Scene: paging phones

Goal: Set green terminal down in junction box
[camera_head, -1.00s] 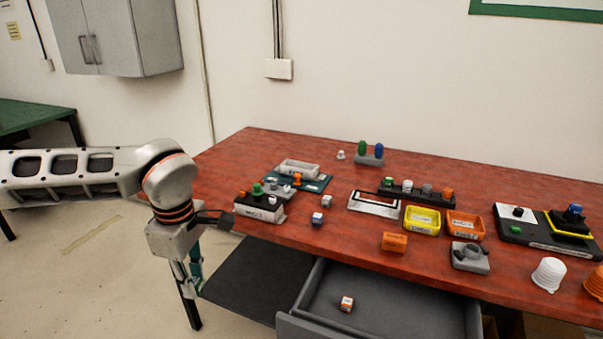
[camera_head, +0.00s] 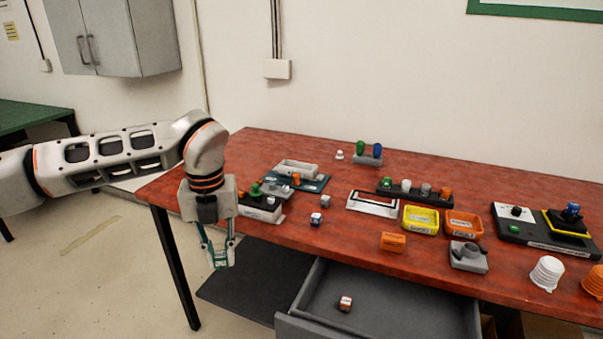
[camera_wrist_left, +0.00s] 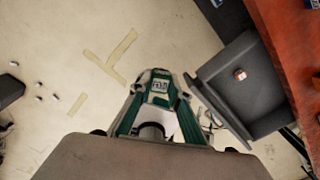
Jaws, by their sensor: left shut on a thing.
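My left gripper (camera_head: 219,262) hangs fingers-down in front of the table's left front edge, over the dark lower shelf. In the left wrist view its fingertips (camera_wrist_left: 160,86) are closed on a small green piece with a pale label (camera_wrist_left: 160,88), seemingly the green terminal. The fingers hide much of it. A pale grey open-topped box (camera_head: 297,168) stands near the table's back left and could be the junction box; no readable label confirms this. The gripper is well in front of and below that box, apart from it. My right gripper is not in view.
A grey drawer (camera_head: 385,305) stands open with a small orange-white block (camera_head: 345,303) inside. Yellow (camera_head: 421,220) and orange (camera_head: 464,223) bins stand further right.

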